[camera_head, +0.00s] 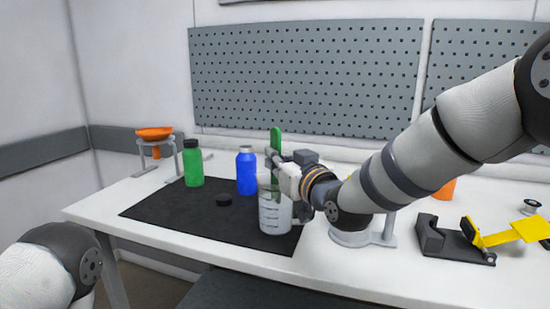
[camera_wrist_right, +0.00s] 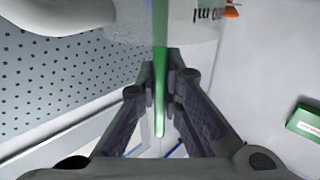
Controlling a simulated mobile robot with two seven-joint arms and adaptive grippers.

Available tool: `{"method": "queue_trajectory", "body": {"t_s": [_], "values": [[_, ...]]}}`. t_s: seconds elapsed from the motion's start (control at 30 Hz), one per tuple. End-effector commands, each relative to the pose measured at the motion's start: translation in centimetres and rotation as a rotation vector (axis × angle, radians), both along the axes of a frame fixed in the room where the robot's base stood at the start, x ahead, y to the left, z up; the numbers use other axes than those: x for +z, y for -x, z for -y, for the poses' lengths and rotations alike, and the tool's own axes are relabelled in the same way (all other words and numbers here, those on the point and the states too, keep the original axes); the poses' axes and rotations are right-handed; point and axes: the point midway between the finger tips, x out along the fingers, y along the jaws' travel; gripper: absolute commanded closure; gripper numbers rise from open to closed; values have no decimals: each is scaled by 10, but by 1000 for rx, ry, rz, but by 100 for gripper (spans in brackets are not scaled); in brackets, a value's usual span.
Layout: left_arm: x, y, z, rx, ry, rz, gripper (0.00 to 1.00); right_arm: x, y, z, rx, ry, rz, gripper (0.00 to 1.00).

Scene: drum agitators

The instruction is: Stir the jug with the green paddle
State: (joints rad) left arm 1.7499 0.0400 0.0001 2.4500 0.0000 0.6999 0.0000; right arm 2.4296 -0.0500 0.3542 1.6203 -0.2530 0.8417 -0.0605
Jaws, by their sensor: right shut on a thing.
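The green paddle (camera_head: 276,140) stands roughly upright, its upper end above my right gripper (camera_head: 280,166). My right gripper is shut on the paddle's shaft, which also shows between its fingers in the wrist view (camera_wrist_right: 160,110). The clear jug (camera_head: 272,216) with dark graduation marks stands directly below on the right end of the black mat. The paddle's lower part shows green at the jug's mouth; how deep it reaches I cannot tell. The jug's wall also fills part of the top of the wrist view (camera_wrist_right: 195,22). My left gripper is out of view.
A yellow part (camera_head: 520,231) lies by a black holder (camera_head: 440,238) at right.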

Motion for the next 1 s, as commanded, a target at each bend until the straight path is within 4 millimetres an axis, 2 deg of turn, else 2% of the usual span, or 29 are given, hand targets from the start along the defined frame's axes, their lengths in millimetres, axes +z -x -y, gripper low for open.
{"method": "queue_trajectory", "body": {"t_s": [0.17,1.0], "values": [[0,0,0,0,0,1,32,9,0,0,0,-1,5,100],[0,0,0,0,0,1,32,119,0,0,0,-2,7,100]]}}
